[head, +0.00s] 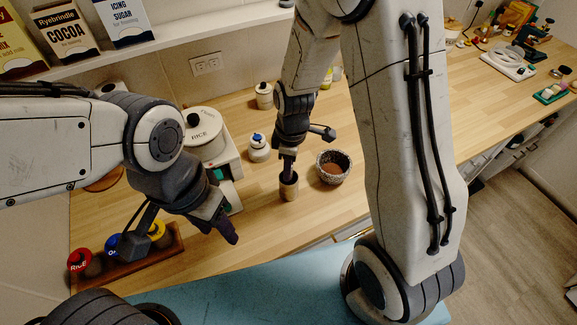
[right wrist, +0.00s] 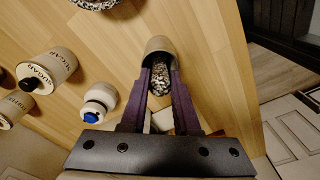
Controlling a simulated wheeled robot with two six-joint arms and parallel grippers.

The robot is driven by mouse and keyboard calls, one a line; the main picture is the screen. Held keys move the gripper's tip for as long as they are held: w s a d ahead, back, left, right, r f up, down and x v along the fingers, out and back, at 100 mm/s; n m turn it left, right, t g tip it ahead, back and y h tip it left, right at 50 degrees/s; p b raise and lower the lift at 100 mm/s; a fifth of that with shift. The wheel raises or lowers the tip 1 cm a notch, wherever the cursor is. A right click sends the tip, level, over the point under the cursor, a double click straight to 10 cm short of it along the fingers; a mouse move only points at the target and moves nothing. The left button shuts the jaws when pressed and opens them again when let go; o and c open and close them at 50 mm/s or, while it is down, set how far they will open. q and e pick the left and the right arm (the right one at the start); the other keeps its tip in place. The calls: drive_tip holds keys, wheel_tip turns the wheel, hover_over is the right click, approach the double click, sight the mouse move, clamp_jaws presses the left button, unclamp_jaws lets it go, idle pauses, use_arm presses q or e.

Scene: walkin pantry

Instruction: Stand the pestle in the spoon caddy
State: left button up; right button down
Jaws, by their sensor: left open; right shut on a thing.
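The spoon caddy (head: 289,192), a small tan cylinder, stands upright on the wooden counter left of the stone mortar (head: 333,180). My right gripper (head: 289,172) points down at the caddy's mouth. In the right wrist view its purple fingers (right wrist: 160,85) are shut on the speckled grey pestle (right wrist: 161,120). The pestle's far end meets the mouth of the caddy (right wrist: 160,44); how deep it sits is hidden. My left gripper (head: 226,228) is open and empty, above the counter at left.
A wooden tray (head: 150,264) with coloured-lid jars is front left. The sugar jar (right wrist: 45,72) lies in the wrist view's left.

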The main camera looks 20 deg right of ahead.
drive_tip(key=shift+f+b, duration=0.3)
drive_tip(key=shift+f, duration=0.1)
drive_tip(key=shift+c, duration=0.4)
unclamp_jaws()
drive_tip(key=shift+r, duration=0.15)
drive_tip(key=shift+r+p, duration=3)
drive_tip(key=shift+r, duration=0.45)
drive_tip(key=s+a+r+m+b, duration=0.2)
drive_tip(key=s+a+b, duration=0.1)
drive_tip(key=s, duration=0.6)
drive_tip(key=s+a+r+m+b, duration=0.3)
drive_tip(key=s+a+b, duration=0.1)
drive_tip(key=s, duration=0.5)
drive_tip(key=shift+s+a+b, duration=0.25)
drive_tip(key=shift+s+b, duration=0.15)
drive_tip(key=shift+b, duration=0.4)
